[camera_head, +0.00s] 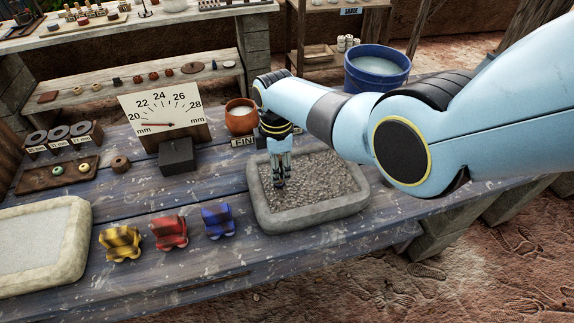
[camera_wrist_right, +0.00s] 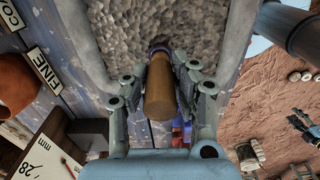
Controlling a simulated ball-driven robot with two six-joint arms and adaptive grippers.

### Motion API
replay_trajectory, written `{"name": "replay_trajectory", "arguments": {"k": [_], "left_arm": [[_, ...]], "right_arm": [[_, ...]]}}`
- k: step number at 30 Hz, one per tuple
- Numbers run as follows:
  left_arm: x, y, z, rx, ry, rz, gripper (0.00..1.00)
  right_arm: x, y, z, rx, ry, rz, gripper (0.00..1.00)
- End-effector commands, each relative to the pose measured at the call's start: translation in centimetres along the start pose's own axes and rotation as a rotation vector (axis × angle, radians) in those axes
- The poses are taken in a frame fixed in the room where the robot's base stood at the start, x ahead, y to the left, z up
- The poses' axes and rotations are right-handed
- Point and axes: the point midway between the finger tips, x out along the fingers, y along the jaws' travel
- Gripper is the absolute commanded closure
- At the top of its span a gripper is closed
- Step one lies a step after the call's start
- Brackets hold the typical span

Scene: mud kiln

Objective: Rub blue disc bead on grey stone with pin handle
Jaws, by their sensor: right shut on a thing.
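My right gripper (camera_head: 281,184) points down over the rough grey stone (camera_head: 318,212), a shallow slab with a pale raised rim. In the right wrist view, my right gripper (camera_wrist_right: 160,82) is shut on a brown wooden pin handle (camera_wrist_right: 159,95). At the handle's far end a small dark bluish-purple rim (camera_wrist_right: 160,47) shows, likely the disc bead; most of it is hidden behind the handle. It lies against or just above the pebbly surface of the stone (camera_wrist_right: 205,25); I cannot tell if they touch. My left gripper is not in view.
A pale stone basin (camera_head: 75,250) lies at the left. Yellow (camera_head: 120,242), red (camera_head: 169,232) and blue (camera_head: 218,222) blocks stand in front. Behind are a dial gauge (camera_head: 160,105), an orange pot (camera_head: 240,118) and a blue bucket (camera_head: 376,75).

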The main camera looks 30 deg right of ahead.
Motion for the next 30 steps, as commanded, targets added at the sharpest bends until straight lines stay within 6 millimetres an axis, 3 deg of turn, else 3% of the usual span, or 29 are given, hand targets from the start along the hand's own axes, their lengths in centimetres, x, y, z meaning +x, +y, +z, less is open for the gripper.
{"name": "replay_trajectory", "arguments": {"k": [10, 30], "left_arm": [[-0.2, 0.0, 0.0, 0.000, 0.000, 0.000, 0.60], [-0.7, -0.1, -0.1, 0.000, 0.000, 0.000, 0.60]], "right_arm": [[-0.5, 0.0, 0.1, 0.001, -0.001, 0.000, 1.00], [-6.2, 0.0, 0.1, 0.001, -0.001, 0.001, 1.00]]}}
